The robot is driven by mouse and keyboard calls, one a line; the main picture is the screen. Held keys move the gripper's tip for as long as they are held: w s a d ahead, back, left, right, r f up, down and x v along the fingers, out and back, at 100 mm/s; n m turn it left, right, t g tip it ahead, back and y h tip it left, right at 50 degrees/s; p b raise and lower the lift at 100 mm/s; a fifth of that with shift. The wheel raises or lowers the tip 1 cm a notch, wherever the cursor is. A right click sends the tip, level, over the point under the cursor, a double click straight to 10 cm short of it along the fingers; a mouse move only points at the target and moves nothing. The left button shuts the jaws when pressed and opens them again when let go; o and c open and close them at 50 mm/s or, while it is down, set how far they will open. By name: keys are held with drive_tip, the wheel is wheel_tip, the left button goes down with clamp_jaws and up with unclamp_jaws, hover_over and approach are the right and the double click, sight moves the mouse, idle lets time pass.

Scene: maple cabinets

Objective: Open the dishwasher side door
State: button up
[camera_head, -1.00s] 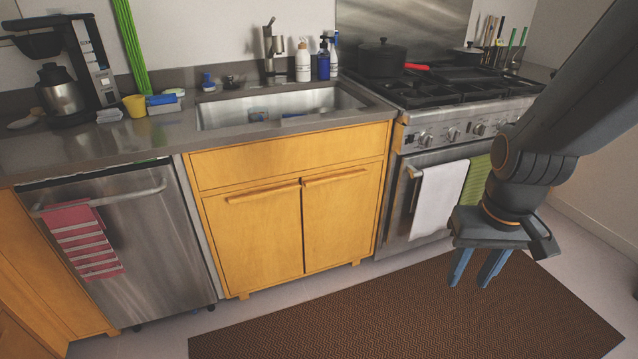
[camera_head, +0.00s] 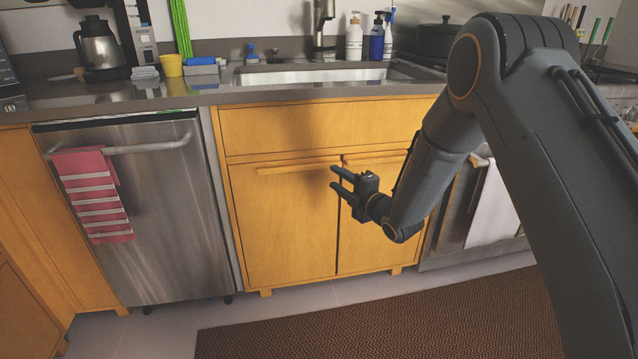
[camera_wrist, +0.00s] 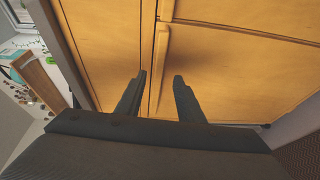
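The dishwasher door (camera_head: 165,225) is a shut stainless steel front at the left of the head view. Its horizontal bar handle (camera_head: 150,147) runs along the top, with a red and white striped towel (camera_head: 92,195) hanging over the left end. My gripper (camera_head: 335,179) is in front of the sink cabinet, right of the dishwasher and apart from its handle. Its fingers point left. I cannot make out the dishwasher handle in the wrist view.
The sink cabinet (camera_head: 280,225) has two shut doors with wooden handles close to my gripper. The oven (camera_head: 455,215) stands right of it, partly behind my arm. The counter (camera_head: 190,98) overhangs above. A brown mat (camera_head: 400,315) lies on the floor. The floor before the dishwasher looks clear.

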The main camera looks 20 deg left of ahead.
sight(314, 168)
drive_tip(key=shift+n+y, duration=0.4)
drive_tip(key=shift+n, duration=0.1)
drive_tip(key=x, duration=0.3)
drive_tip(key=b+x, duration=0.1)
drive_tip(key=x, duration=0.1)
drive_tip(key=s+a+x, duration=0.1)
drive_tip(key=x, duration=0.2)
drive_tip(key=shift+w+a+f, duration=0.1)
drive_tip(key=shift+a+f, duration=0.1)
drive_tip(key=shift+f, duration=0.1)
clamp_jaws()
